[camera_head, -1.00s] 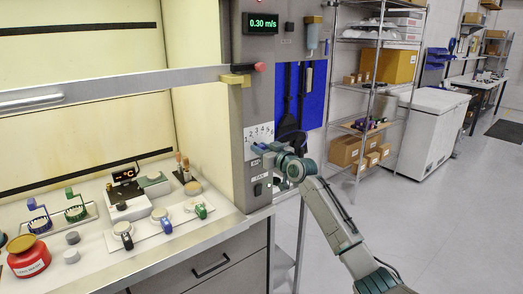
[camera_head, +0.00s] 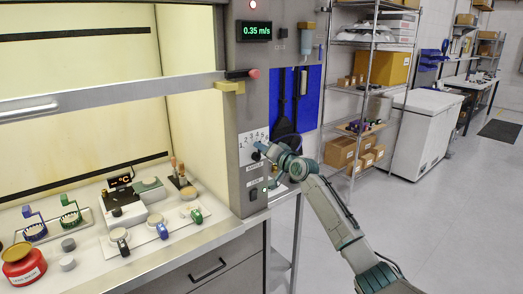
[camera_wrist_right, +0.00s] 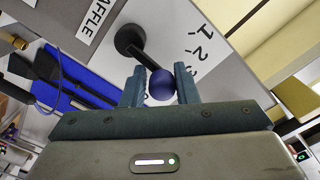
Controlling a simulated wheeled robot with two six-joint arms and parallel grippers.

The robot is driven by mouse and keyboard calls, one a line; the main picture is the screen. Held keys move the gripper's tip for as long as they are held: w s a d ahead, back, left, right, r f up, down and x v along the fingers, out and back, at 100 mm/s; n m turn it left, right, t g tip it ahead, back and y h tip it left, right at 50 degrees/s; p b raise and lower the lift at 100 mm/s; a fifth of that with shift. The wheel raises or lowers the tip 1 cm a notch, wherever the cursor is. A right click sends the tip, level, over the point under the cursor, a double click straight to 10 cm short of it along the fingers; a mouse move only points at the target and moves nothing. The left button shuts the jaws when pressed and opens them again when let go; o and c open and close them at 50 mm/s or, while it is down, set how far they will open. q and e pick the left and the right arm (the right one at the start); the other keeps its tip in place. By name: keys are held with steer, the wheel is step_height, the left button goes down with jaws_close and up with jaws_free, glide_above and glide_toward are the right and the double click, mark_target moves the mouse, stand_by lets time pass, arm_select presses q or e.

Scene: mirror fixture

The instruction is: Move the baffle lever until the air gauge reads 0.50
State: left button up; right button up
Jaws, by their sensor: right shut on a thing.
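The air gauge (camera_head: 254,30) on the grey hood post shows 0.35 m/s in green digits. The baffle lever (camera_wrist_right: 131,42) is a black arm on a round hub with a dark blue ball knob (camera_wrist_right: 162,85) at its end. Its plate (camera_head: 251,148) carries a row of numbers. My right gripper (camera_head: 262,151) is at the plate, and in the right wrist view (camera_wrist_right: 160,86) its fingers are shut on the ball knob. In the head view my gripper hides most of the lever. My left gripper is not in view.
The hood's sash bar (camera_head: 110,93) crosses at left, ending near a yellow block (camera_head: 230,87). Below it, a bench holds a red container (camera_head: 23,266) and small instruments. A blue panel (camera_head: 310,98) with hanging tools is behind my right arm. Floor at right is clear.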

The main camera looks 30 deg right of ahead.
steer(key=m, duration=0.1)
steer(key=d+m, duration=0.1)
steer(key=m, duration=0.1)
steer(key=m+p, duration=0.1)
steer(key=m, duration=0.1)
steer(key=shift+w+d+f, duration=0.1)
steer(key=shift+d+f, duration=0.25)
steer(key=shift+f, duration=0.05)
steer(key=shift+m, duration=0.3)
steer(key=shift+r, duration=0.15)
steer(key=o, duration=0.9)
steer(key=shift+r, duration=0.1)
steer(key=shift+a, duration=0.1)
